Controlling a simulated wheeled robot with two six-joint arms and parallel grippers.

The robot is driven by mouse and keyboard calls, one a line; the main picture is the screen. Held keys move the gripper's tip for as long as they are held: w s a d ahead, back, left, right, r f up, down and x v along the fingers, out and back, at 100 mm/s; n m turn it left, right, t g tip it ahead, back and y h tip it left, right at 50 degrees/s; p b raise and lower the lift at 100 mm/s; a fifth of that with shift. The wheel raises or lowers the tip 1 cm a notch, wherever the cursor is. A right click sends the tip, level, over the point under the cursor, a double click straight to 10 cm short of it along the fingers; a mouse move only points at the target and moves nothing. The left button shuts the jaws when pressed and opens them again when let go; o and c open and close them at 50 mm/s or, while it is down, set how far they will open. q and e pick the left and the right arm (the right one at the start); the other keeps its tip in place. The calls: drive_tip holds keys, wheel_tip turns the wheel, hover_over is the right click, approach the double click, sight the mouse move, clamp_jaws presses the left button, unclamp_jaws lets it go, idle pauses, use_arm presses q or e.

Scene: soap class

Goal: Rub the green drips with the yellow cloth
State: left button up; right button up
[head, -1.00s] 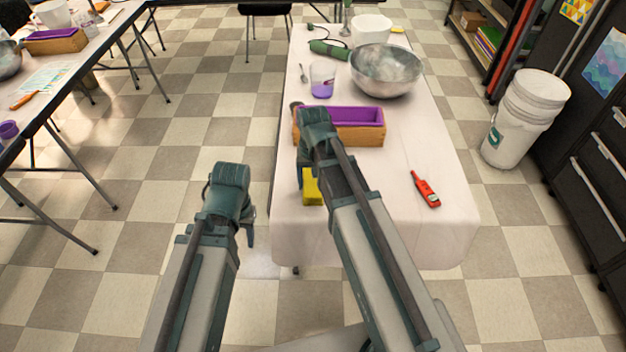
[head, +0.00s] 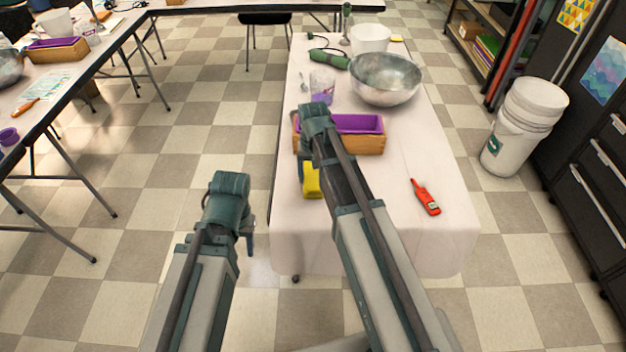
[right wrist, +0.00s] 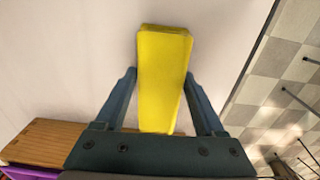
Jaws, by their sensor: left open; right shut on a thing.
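The yellow cloth (head: 312,181) looks like a thick, flat-sided block. My right gripper is shut on it near the left edge of the white-covered table (head: 390,235). In the right wrist view the cloth (right wrist: 163,100) sits between the two fingers of my right gripper (right wrist: 160,76), with the pale tabletop behind it. I cannot tell whether it touches the table. My left gripper (head: 247,235) is open and empty over the floor, left of the table. No green drips show in either view; my right arm covers part of the tabletop.
A wooden box with a purple liner (head: 365,143) stands just beyond the cloth. A red tool (head: 426,197) lies to the right. A metal bowl (head: 386,80), a cup with purple liquid (head: 322,90) and a green tool (head: 330,58) are further back.

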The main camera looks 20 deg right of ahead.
drive_tip(key=shift+w+d, duration=0.25)
drive_tip(key=shift+w, duration=0.7)
wheel_tip(320, 180, up, 6)
drive_tip(key=p, duration=0.6)
drive_tip(key=shift+s, duration=0.1)
wheel_tip(320, 180, up, 3)
drive_tip(key=p, duration=0.3)
drive_tip(key=shift+r, duration=0.1)
